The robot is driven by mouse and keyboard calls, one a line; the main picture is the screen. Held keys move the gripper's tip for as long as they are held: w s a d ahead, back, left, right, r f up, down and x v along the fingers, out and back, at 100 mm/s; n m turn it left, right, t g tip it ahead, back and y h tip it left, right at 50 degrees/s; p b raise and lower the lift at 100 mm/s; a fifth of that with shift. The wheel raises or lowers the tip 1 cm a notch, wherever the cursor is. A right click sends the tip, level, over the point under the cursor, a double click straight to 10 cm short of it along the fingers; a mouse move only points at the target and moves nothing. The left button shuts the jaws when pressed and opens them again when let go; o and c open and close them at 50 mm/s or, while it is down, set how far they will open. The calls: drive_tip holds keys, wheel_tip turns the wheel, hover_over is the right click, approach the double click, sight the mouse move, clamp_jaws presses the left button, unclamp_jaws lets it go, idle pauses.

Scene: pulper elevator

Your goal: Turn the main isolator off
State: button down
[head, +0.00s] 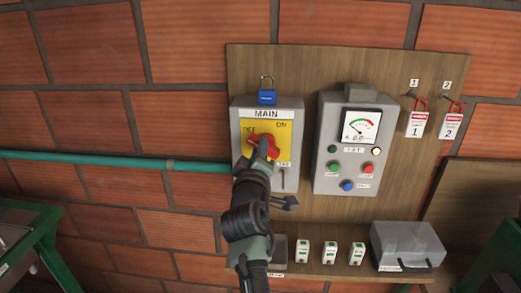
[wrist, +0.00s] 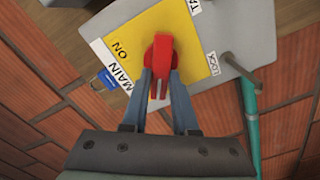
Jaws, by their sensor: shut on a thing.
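The main isolator is a grey box (head: 238,128) on the wooden backboard, with a MAIN label (head: 266,114) and a yellow plate (head: 290,138). OFF is at the plate's upper left and ON at its upper right. The red rotary handle (head: 273,152) sits in the plate's middle, partly hidden by my gripper in the head view. My gripper (head: 261,150) is shut on it. In the wrist view the red handle (wrist: 162,50) is between the two fingertips (wrist: 162,82). Its exact angle is hard to tell; the OFF mark is not seen there.
A blue padlock (head: 267,97) is above the box. A grey meter panel (head: 327,150) with coloured buttons stands close to the right. Tags (head: 416,125) hang farther right. A teal pipe (head: 120,161) enters from the left.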

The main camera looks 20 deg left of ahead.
drive_tip(key=n, duration=0.4)
drive_tip(key=n+p, duration=0.1)
drive_tip(key=n, duration=0.1)
drive_tip(key=shift+a+f, duration=0.1)
drive_tip(key=shift+f, duration=0.25)
drive_tip(key=shift+n, duration=0.4)
drive_tip(key=c, duration=0.7)
unclamp_jaws()
drive_tip(key=shift+s, duration=0.1)
drive_tip(key=b+v, duration=0.3)
drive_tip(key=v, duration=1)
drive_tip(key=shift+b, duration=0.4)
